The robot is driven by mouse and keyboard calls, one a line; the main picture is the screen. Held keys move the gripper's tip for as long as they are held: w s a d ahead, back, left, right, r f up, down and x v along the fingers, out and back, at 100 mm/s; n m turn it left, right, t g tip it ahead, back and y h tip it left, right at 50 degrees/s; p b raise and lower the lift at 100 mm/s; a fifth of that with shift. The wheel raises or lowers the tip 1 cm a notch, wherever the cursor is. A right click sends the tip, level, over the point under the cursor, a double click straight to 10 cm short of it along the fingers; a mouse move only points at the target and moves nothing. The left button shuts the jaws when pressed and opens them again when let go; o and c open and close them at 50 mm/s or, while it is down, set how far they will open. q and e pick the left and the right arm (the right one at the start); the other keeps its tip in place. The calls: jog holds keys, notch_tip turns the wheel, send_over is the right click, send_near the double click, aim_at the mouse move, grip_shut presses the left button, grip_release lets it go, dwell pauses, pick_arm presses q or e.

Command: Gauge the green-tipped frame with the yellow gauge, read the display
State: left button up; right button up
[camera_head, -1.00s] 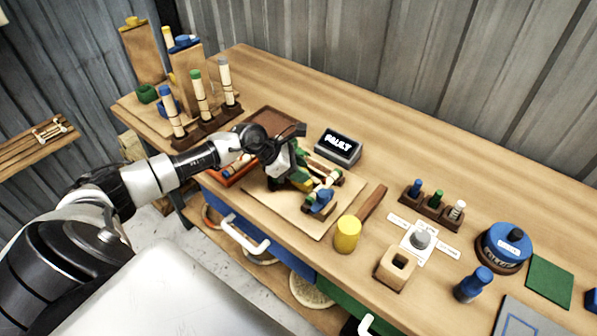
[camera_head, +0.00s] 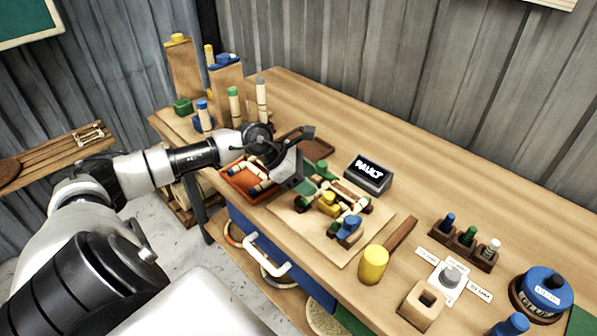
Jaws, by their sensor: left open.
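My left gripper (camera_head: 298,168) is open, above the gap between the orange tray and the light wooden board (camera_head: 312,222). A pale frame (camera_head: 349,193) with dark green parts near its ends lies on the board; the gripper partly hides that area. A yellow block (camera_head: 329,205), which looks like the gauge, sits on the board beside the frame, apart from the gripper. A blue block (camera_head: 350,229) stands nearer the front. The dark display box (camera_head: 368,174) behind the board shows white letters that look like "VAULT". My right gripper is out of view.
The orange tray (camera_head: 240,185) holds blue-tipped pieces. A yellow-headed mallet (camera_head: 373,264) lies right of the board. Colour-tipped rods (camera_head: 234,105) stand at the back left. A peg rack (camera_head: 465,241), a wooden block with a hole (camera_head: 422,305) and a blue tin (camera_head: 543,290) occupy the right.

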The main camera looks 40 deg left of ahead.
pick_arm(q)
jog(key=shift+b+v, duration=0.3)
jog(key=shift+v, duration=1.45)
